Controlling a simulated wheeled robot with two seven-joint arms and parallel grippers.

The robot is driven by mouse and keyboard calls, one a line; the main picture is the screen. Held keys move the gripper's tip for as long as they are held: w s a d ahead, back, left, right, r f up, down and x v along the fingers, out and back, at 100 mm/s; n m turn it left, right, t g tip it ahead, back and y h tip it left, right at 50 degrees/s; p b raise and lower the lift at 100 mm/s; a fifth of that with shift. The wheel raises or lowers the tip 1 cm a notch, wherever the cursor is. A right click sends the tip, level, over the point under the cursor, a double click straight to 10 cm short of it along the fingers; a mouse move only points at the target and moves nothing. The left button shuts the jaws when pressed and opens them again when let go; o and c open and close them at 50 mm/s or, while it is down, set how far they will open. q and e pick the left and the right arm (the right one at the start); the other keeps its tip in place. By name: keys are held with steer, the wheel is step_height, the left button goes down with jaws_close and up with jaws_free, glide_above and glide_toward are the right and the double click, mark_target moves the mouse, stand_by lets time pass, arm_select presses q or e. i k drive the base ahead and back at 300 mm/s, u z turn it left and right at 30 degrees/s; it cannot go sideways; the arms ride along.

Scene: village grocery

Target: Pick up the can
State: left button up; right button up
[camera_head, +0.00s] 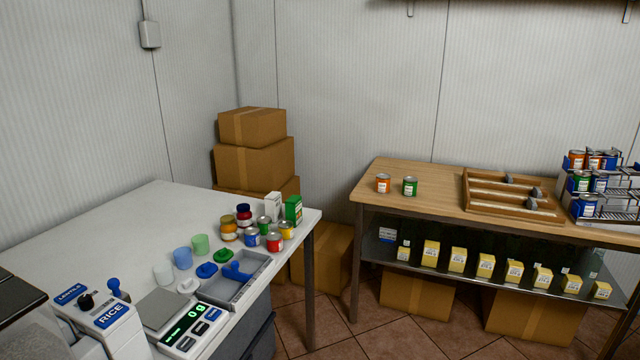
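Several cans are in view, and I cannot tell which one the task means. An orange-labelled can (383,184) and a green-labelled can (410,187) stand upright, a little apart, on the wooden table's left end. On the white table, a blue can (252,238), a green can (264,225), a yellow can (286,230) and a red can (274,243) stand close together near the right edge. More cans, such as an orange one (577,160), sit in a wire rack at the far right. Neither of my grippers is in view.
The white table (110,222) also holds jars (244,215), cups (182,258), a grey tray (258,264), a scale (180,326) and dispensers (100,312). The wooden table (430,208) carries a slotted wooden tray (500,205). Cardboard boxes (254,163) stand behind. Tiled floor shows between the tables.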

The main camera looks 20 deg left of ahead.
mark_target(383, 179)
steer(key=u, duration=0.2)
steer(key=i, duration=3)
steer(key=z, duration=0.35)
